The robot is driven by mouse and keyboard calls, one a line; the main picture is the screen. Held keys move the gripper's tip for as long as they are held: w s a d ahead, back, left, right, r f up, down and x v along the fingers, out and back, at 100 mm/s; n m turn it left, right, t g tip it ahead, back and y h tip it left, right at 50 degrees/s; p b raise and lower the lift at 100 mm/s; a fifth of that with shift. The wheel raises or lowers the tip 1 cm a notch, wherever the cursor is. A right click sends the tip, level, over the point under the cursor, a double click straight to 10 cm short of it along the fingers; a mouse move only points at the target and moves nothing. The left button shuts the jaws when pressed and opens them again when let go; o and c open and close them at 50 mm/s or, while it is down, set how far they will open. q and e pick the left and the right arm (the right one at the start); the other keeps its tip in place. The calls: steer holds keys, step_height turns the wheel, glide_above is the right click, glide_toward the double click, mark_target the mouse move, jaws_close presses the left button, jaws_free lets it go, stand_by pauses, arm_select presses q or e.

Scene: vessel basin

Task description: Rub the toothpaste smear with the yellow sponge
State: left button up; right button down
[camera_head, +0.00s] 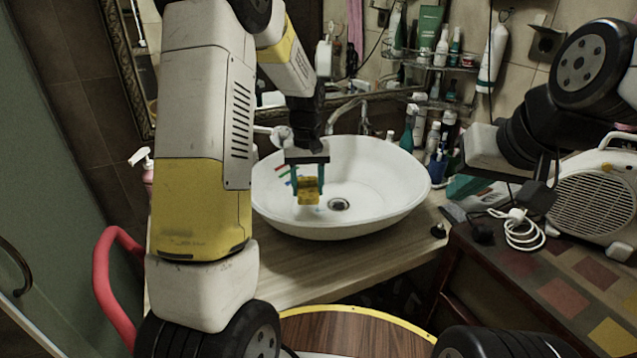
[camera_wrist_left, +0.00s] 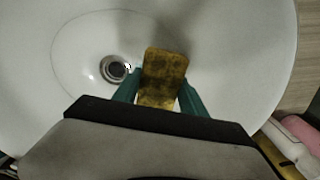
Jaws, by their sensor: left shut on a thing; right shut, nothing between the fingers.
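The yellow sponge (camera_head: 309,191) is held between the teal fingers of my left gripper (camera_head: 308,186), over the inside of the white basin (camera_head: 385,205). In the left wrist view the sponge (camera_wrist_left: 162,78) has dark brownish patches and sits right of the drain. I cannot tell if it touches the basin wall. A small pale bluish spot (camera_head: 319,210) shows just below the sponge in the head view; it may be the toothpaste smear, partly hidden by the sponge. My right gripper (camera_head: 465,187) is shut and empty, right of the basin.
The drain (camera_head: 339,204) is at the basin's bottom, and the faucet (camera_head: 362,117) stands behind. Several bottles (camera_head: 412,125) stand behind right. A white appliance (camera_head: 595,185) and coiled cable (camera_head: 523,232) are at right. The wooden counter (camera_head: 340,255) is clear in front.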

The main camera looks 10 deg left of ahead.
arm_select(q)
steer(key=shift+r, duration=0.95)
